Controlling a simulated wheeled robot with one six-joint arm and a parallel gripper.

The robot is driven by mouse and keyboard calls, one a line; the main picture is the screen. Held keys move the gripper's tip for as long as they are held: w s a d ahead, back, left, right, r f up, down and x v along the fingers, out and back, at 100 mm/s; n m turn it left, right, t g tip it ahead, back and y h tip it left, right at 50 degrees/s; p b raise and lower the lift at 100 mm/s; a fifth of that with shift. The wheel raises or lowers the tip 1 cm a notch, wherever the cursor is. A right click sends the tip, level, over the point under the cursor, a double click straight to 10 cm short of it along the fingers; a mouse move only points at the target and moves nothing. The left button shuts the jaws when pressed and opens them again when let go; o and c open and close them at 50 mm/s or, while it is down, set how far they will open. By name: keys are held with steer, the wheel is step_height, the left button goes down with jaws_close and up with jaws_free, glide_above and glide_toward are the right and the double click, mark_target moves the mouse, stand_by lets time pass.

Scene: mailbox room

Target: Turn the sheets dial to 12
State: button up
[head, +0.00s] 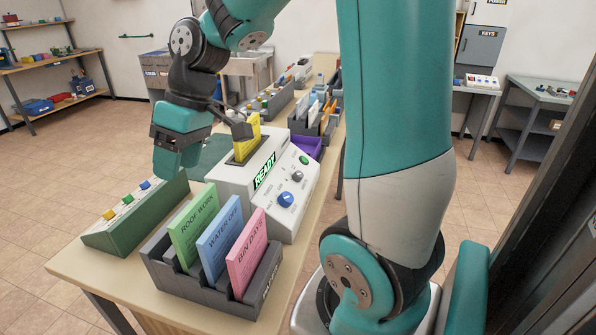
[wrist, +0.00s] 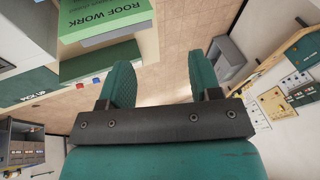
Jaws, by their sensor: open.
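A white machine (head: 236,185) with a lit READY display (head: 265,172) stands on the table. Its sloped front panel carries a blue dial (head: 286,199), a smaller grey knob (head: 297,176) and a green button (head: 304,160). The small lettering is unreadable, so I cannot tell which control is the sheets dial or its setting. A yellow card (head: 247,138) stands in the machine's top slot. My gripper (head: 176,165) is left of the machine, above the table's left side and apart from the dials. In the wrist view (wrist: 160,85) its fingers are apart and empty; no dial shows there.
A dark rack (head: 200,287) with green, blue and pink cards stands in front of the machine. A green sloped button box (head: 137,215) is at the left. A purple tray (head: 309,146) and several card holders are behind. The rack's green card (wrist: 105,20) shows in the wrist view.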

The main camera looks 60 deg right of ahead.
steer(key=w+d+f+m+t, duration=0.1)
steer(key=w+d, duration=0.1)
steer(key=d, duration=0.6)
steer(key=w+d+f+m, duration=0.1)
steer(key=w+d, duration=0.1)
steer(key=d, duration=0.7)
steer(key=m+t+h, duration=0.2)
glide_above(300, 174)
steer(key=s+d, duration=0.4)
steer(key=s, duration=0.3)
step_height(300, 174, down, 6)
steer(key=p+x, duration=0.2)
steer(key=x, duration=0.6)
steer(key=p+x, duration=0.2)
steer(key=x, duration=0.7)
steer(key=shift+a+f+p, duration=0.25)
steer(key=shift+p, duration=0.1)
steer(key=c, duration=0.9)
steer(key=shift+m, duration=0.3)
steer(key=shift+c, duration=0.2)
